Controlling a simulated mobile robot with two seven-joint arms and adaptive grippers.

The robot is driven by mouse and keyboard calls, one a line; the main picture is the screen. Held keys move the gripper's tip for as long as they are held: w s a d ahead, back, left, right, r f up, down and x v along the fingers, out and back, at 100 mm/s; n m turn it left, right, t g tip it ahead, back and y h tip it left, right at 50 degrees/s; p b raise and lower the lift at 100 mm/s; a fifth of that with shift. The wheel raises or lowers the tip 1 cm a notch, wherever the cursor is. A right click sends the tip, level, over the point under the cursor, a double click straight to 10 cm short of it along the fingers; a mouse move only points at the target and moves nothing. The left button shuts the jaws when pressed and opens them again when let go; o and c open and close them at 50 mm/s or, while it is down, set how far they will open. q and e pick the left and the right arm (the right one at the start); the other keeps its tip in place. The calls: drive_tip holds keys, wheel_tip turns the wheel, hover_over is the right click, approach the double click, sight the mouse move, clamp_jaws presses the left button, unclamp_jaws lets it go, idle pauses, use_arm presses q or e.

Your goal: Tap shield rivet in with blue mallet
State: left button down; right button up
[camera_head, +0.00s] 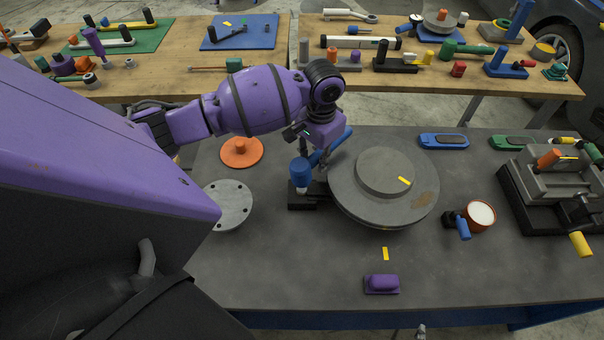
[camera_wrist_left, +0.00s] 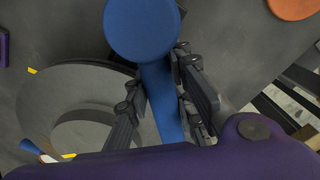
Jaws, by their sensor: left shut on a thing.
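My left gripper (camera_head: 318,158) is shut on the blue mallet's handle (camera_head: 335,145). In the left wrist view the gripper (camera_wrist_left: 160,112) has the handle (camera_wrist_left: 163,100) between its fingers, with the round blue head (camera_wrist_left: 142,28) beyond them. In the head view the mallet's head (camera_head: 301,172) is above or against a small black block (camera_head: 303,201) beside the large grey round shield (camera_head: 345,200). I cannot tell whether they touch. The shield has a raised middle and also shows in the left wrist view (camera_wrist_left: 40,100). No rivet can be made out. My right gripper is not in view.
An orange disc (camera_head: 241,153) and a grey flange with holes (camera_head: 230,203) lie left of the block. A purple block (camera_head: 382,284) lies in front. An orange-rimmed cup (camera_head: 479,216) and a dark vise-like fixture (camera_head: 520,198) stand right. The front middle bench is mostly bare.

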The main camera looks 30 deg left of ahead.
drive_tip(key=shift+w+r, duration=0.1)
use_arm(q)
drive_tip(key=shift+f, duration=0.1)
drive_tip(key=shift+f, duration=0.4)
wheel_tip(320, 180, down, 3)
drive_tip(key=shift+s+f+b, duration=0.1)
drive_tip(key=shift+b, duration=0.25)
drive_tip(key=shift+r, duration=0.6)
drive_tip(key=shift+r+p, duration=0.35)
drive_tip(key=shift+r, duration=0.55)
